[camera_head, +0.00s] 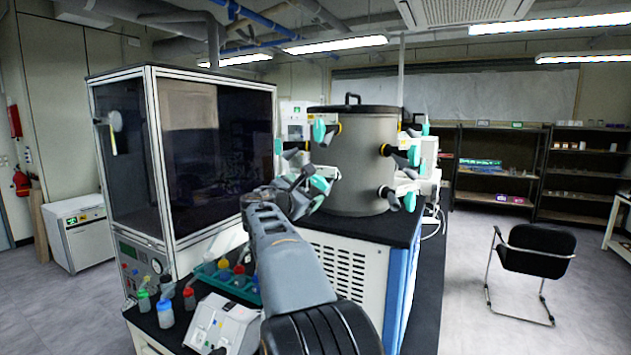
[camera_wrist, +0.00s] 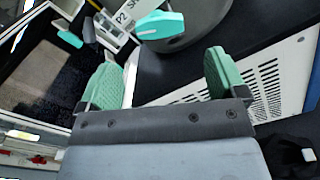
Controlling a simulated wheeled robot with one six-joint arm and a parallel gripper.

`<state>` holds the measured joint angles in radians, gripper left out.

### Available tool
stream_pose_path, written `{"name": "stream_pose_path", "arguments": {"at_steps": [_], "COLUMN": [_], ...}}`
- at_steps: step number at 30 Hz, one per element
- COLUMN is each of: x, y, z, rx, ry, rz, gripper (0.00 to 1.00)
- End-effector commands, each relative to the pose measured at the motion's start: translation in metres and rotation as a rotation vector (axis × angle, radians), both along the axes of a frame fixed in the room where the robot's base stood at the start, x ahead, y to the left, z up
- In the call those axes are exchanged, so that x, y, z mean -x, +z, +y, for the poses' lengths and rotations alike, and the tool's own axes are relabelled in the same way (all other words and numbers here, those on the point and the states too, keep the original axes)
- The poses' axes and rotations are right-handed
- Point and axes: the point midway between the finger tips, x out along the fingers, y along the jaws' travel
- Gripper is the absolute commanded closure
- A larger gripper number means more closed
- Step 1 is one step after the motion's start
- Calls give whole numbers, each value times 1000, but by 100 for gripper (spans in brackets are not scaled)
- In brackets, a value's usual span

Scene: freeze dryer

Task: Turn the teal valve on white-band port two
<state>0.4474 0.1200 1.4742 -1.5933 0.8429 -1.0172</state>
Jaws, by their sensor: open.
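The freeze dryer's grey drum (camera_head: 358,165) carries several ports with teal valves around its side. My gripper (camera_head: 295,188) is at the drum's lower left, near a teal valve (camera_head: 320,184). In the wrist view my gripper (camera_wrist: 162,77) is open, its two green finger pads wide apart with nothing between them. A teal valve handle (camera_wrist: 160,25) lies ahead of and above the gap, apart from the pads. Another teal valve (camera_wrist: 68,34) shows at upper left. I cannot make out a white band.
A glass-fronted cabinet (camera_head: 215,150) stands close on the left of my arm. Bottles in a green tray (camera_head: 228,283) and a white instrument (camera_head: 222,325) sit on the bench below. A black chair (camera_head: 535,250) stands on open floor at right.

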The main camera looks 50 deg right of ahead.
Motion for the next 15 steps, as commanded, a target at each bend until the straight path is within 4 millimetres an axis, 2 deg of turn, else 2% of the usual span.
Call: {"name": "stream_pose_path", "arguments": {"at_steps": [1,6,15], "x": [-3,-11,-19], "y": [3,3,1], "z": [-10,-38,-66], "rx": [-1,-2,-2], "ry": [-3,-1,0], "rz": [3,1,-1], "gripper": [10,10,10]}}
